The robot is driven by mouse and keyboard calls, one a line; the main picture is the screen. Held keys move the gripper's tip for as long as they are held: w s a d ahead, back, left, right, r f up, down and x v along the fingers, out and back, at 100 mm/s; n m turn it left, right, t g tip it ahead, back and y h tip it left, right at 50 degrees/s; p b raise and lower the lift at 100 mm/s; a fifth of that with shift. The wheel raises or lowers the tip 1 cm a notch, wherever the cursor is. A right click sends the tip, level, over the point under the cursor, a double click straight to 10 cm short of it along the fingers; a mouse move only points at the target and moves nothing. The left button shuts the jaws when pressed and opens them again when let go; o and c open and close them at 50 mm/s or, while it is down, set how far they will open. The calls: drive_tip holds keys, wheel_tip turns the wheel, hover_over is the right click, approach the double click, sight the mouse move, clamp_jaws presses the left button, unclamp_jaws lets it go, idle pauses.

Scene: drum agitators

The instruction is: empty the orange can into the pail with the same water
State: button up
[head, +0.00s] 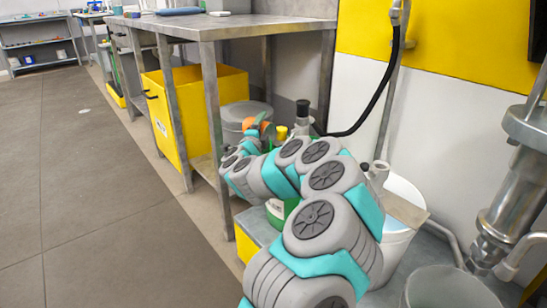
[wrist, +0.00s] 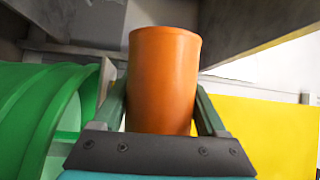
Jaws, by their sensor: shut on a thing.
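The orange can (wrist: 165,75) stands between the two fingers of my gripper (wrist: 160,105), which is shut on it. In the head view the can (head: 262,126) shows small at the end of my arm, by the metal table; my gripper (head: 252,136) is partly hidden there. A white pail (head: 397,240) stands at the right, partly behind my arm. A grey pail (head: 450,290) is at the bottom right, cut off by the frame edge. A grey round container (head: 240,112) stands behind the can. I cannot make out water in any of them.
The metal table (head: 205,25) stands over the can's area, with a yellow bin (head: 215,85) under it. A green ribbed container (wrist: 35,110) is close on the left in the wrist view. A hose (head: 385,85) and metal pipework (head: 510,190) are at right.

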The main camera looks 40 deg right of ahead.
drive_tip(key=shift+s+r+m+b, duration=0.15)
drive_tip(key=shift+m+b, duration=0.25)
drive_tip(key=shift+b, duration=0.75)
